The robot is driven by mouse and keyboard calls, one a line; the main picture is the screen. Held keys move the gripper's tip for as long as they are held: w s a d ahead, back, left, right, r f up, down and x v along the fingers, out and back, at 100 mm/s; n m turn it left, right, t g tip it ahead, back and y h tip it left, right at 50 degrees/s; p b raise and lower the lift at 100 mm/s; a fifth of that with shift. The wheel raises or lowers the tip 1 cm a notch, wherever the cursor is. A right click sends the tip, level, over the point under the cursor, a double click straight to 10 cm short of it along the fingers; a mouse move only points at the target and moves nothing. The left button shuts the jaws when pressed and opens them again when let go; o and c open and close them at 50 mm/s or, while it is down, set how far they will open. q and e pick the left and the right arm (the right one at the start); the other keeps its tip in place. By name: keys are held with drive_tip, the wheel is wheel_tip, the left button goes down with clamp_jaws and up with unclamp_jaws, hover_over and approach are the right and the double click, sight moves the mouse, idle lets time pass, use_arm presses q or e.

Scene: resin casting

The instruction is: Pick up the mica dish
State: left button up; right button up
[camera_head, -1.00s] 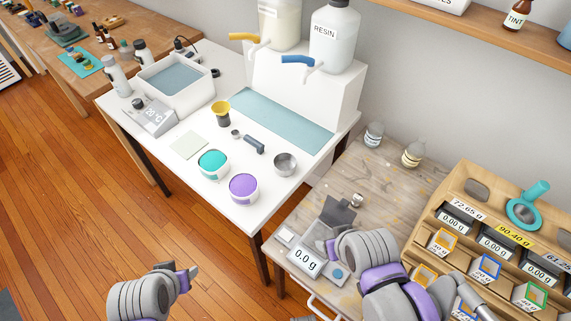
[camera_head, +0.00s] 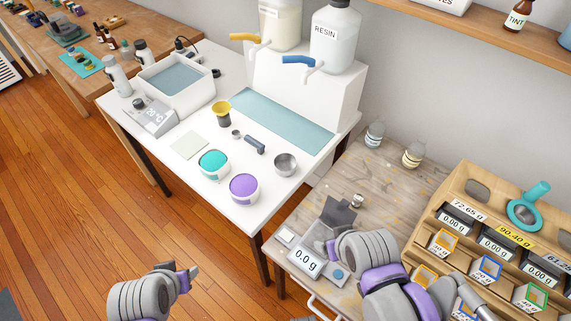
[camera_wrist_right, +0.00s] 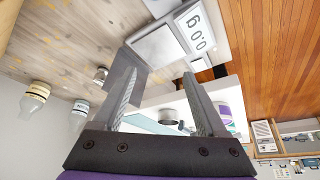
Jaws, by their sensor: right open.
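No thing in view is clearly marked as the mica dish. A small metal cup (camera_head: 357,200) stands on the wooden table behind the scale and may be it; it also shows left of the fingers in the right wrist view (camera_wrist_right: 100,75). A larger steel cup (camera_head: 285,164) stands on the white table. My right gripper (camera_wrist_right: 158,78) is open and empty, with its fingers toward the scale area. In the head view its arm partly hides the scale. My left gripper (camera_head: 190,272) is over the floor at the lower left; its jaw opening cannot be made out.
A scale (camera_head: 306,262) reading 0.0 g sits at the wooden table's front corner. Two bottles (camera_head: 413,154) (camera_head: 374,134) stand at its back. A wooden rack (camera_head: 456,185) fills the right. Teal (camera_head: 212,163) and purple (camera_head: 243,187) tubs stand on the white table.

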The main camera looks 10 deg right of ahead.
drive_tip(key=o, duration=0.3)
drive_tip(key=w+a+t+y, duration=0.1)
drive_tip(key=w, duration=0.2)
drive_tip(key=w+a+n+t+y+b, duration=0.1)
drive_tip(key=w, duration=0.2)
drive_tip(key=w+a+f+n+y+b, duration=0.1)
drive_tip(key=w+a, duration=0.1)
drive_tip(key=w, duration=0.1)
drive_tip(key=shift+w+a+t, duration=0.1)
drive_tip(key=shift+w+t, duration=0.15)
drive_tip(key=shift+t, duration=0.15)
drive_tip(key=n+t+b, duration=0.1)
drive_tip(key=t+b, duration=0.2)
drive_tip(key=t, duration=0.2)
approach(281, 159)
drive_tip(key=shift+w+f+y, duration=0.1)
drive_tip(key=shift+w+y, duration=0.3)
drive_tip(key=shift+w, duration=0.15)
drive_tip(key=shift+f+b+x, duration=0.2)
drive_tip(key=shift+b+x, duration=0.45)
drive_tip(key=shift+x, duration=2.15)
